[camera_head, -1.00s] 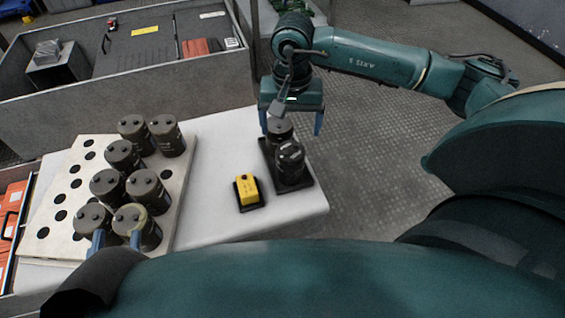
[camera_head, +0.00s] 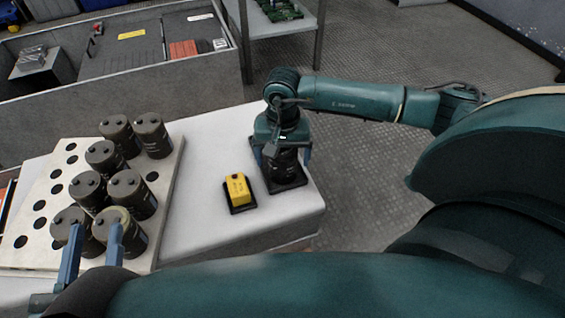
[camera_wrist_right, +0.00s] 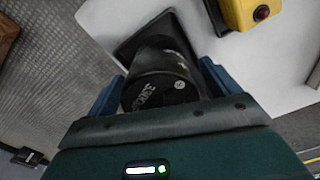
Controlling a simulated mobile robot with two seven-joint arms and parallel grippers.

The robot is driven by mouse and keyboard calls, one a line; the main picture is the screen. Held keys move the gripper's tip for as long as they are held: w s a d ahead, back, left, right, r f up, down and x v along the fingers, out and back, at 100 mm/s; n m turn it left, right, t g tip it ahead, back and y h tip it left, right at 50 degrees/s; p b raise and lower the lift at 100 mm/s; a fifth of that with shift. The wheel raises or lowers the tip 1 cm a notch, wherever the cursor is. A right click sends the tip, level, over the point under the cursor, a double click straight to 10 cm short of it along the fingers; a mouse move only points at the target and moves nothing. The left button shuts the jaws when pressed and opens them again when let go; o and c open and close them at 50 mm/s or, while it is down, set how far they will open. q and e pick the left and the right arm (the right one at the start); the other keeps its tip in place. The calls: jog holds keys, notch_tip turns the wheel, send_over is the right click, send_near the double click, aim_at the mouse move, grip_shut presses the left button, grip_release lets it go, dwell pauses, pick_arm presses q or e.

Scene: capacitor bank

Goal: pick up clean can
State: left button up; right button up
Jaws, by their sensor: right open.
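A dark, clean-looking can (camera_head: 283,168) stands on a black tray (camera_head: 290,186) near the table's right end. My right gripper (camera_head: 284,157) is over it, jaws open, with a finger at either side. In the right wrist view the can (camera_wrist_right: 160,88) shows between the two blue fingers, its lettered lid facing the camera. I cannot tell whether the fingers touch it. A second can on this tray is hidden now. My left gripper (camera_head: 93,238) is at the lower left, its blue fingers apart in front of the nearest duller cans (camera_head: 118,228).
Several brownish cans (camera_head: 104,157) stand on a pale board with round holes (camera_head: 40,205) at the left. A yellow box with a button (camera_head: 238,188) sits on a black base left of the tray. White tabletop (camera_head: 200,215) is clear between board and yellow box.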

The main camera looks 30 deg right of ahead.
jog(key=shift+r, duration=0.1)
jog(key=c, duration=1.5)
jog(key=shift+o, duration=0.2)
jog(key=shift+r, duration=0.3)
notch_tip(320, 180, up, 5)
jog(key=shift+w+f+p, duration=0.1)
jog(key=shift+f+p, duration=0.1)
jog(key=shift+p, duration=0.85)
notch_tip(320, 180, up, 4)
jog(key=shift+f+p, duration=0.1)
jog(key=shift+p, duration=0.45)
pick_arm(q)
jog(key=shift+s+a+f+m+y, duration=0.1)
jog(key=shift+s+a+m+y, duration=0.05)
jog(key=shift+a+m+y, duration=0.15)
pick_arm(e)
jog(key=shift+r, duration=0.5)
